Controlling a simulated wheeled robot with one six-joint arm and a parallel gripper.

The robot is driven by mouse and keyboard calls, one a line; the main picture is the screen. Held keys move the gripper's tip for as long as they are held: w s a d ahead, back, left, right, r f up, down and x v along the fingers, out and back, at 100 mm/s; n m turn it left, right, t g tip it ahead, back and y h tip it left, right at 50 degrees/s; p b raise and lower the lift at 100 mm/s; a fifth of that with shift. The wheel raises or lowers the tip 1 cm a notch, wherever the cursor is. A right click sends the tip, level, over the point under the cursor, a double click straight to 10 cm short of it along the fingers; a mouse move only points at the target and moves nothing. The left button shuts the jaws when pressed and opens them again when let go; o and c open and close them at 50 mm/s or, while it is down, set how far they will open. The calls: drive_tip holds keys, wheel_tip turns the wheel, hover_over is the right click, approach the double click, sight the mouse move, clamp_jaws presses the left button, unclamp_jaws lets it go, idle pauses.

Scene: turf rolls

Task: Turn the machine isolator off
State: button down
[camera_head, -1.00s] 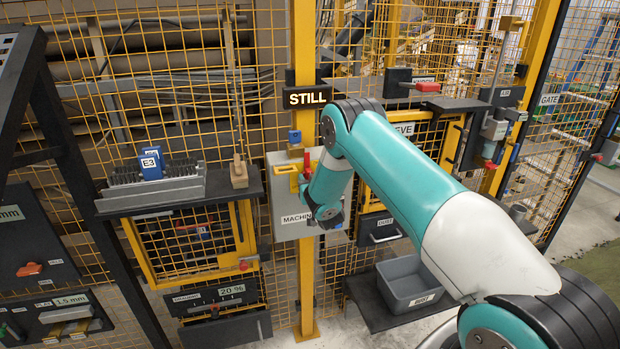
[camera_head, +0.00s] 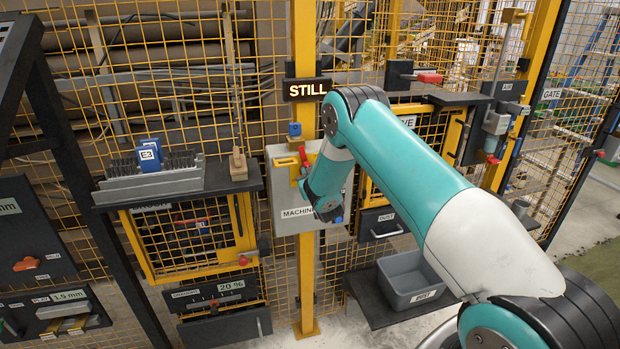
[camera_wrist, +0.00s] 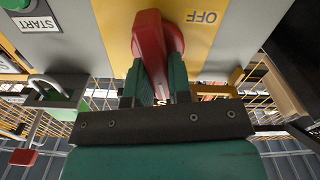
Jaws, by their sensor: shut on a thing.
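The machine isolator is a grey box (camera_head: 283,205) on the yellow post, with a yellow plate (camera_head: 284,163) and a red handle (camera_head: 303,156). In the wrist view the red handle (camera_wrist: 150,38) stands in front of the yellow plate (camera_wrist: 115,25), and an OFF label (camera_wrist: 205,17) shows to its right. My gripper (camera_wrist: 156,82) has its two green fingers shut on either side of the red handle. In the head view my wrist hides most of the gripper and part of the box.
A lit sign (camera_head: 307,90) above the box reads STILL. In the wrist view a START label (camera_wrist: 38,23), a green button and a padlock-like shackle (camera_wrist: 48,85) lie to the left. A shelf (camera_head: 235,180) stands left of the box, and a grey bin (camera_head: 412,285) is at lower right.

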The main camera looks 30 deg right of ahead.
drive_tip(key=n+b, duration=0.1)
drive_tip(key=n, duration=0.1)
drive_tip(key=n+b, duration=0.1)
drive_tip(key=shift+a+f+n, duration=0.2)
drive_tip(key=shift+n, duration=0.2)
drive_tip(key=n+b, duration=0.1)
drive_tip(key=n, duration=0.2)
drive_tip(key=shift+w+a+n+b, duration=0.1)
drive_tip(key=shift+a+n+b, duration=0.05)
drive_tip(key=shift+n+b, duration=0.2)
drive_tip(key=n, duration=0.3)
drive_tip(key=shift+a+f+n+b, duration=0.1)
drive_tip(key=shift+f+n+b, duration=0.15)
drive_tip(key=shift+b, duration=0.1)
drive_tip(key=shift+f+n, duration=0.1)
drive_tip(key=shift+n, duration=2.1)
drive_tip(key=c, duration=1)
unclamp_jaws()
drive_tip(key=shift+a, duration=0.1)
drive_tip(key=shift+c, duration=0.2)
